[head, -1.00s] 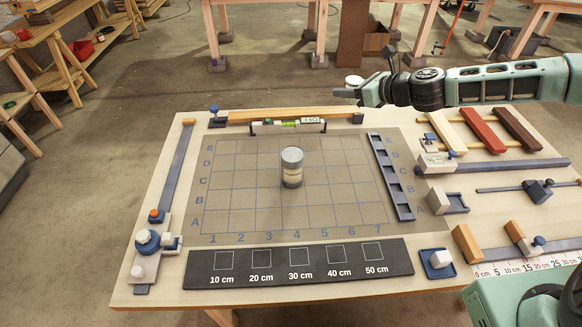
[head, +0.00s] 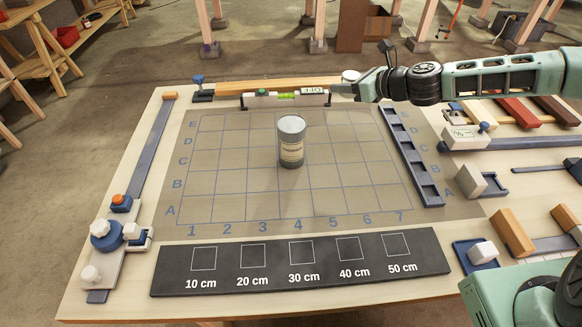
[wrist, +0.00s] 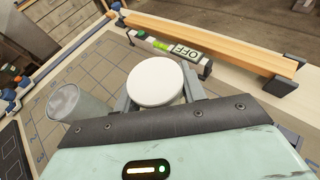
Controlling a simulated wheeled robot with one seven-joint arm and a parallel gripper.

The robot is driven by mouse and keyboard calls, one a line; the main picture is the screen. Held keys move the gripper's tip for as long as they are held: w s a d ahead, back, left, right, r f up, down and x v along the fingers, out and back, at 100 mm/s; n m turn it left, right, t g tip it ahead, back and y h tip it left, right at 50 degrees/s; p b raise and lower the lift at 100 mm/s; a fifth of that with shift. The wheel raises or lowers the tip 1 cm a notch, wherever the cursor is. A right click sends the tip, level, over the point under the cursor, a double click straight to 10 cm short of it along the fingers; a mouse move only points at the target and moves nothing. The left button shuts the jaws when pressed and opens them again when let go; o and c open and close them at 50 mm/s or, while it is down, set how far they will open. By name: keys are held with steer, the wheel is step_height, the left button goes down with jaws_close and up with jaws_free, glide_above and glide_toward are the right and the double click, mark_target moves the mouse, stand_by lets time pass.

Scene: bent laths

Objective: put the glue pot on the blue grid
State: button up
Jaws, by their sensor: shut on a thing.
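My gripper (head: 352,88) is shut on a round pot with a white top (head: 350,75), which I take for the glue pot. In the wrist view, its white disc-shaped top (wrist: 155,82) sits between the two grey fingers; its lower body is hidden. My gripper is near the back right of the blue grid (head: 235,195), a brownish mat with blue lines, letters and numbers.
A spirit level (head: 285,99) and a wooden lath lie along the back edge. A dark slotted rail (head: 410,155) flanks the grid's right side. A black size board (head: 300,262) lies in front. Clamps and blocks crowd both sides. Much of the grid is bare.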

mark_target(337, 131)
step_height(337, 131, down, 4)
steer(key=shift+r+b, duration=0.15)
steer(key=shift+b, duration=0.9)
step_height(337, 131, down, 10)
steer(key=shift+r+p, duration=0.1)
steer(key=shift+p, duration=0.6)
steer(key=o, duration=1)
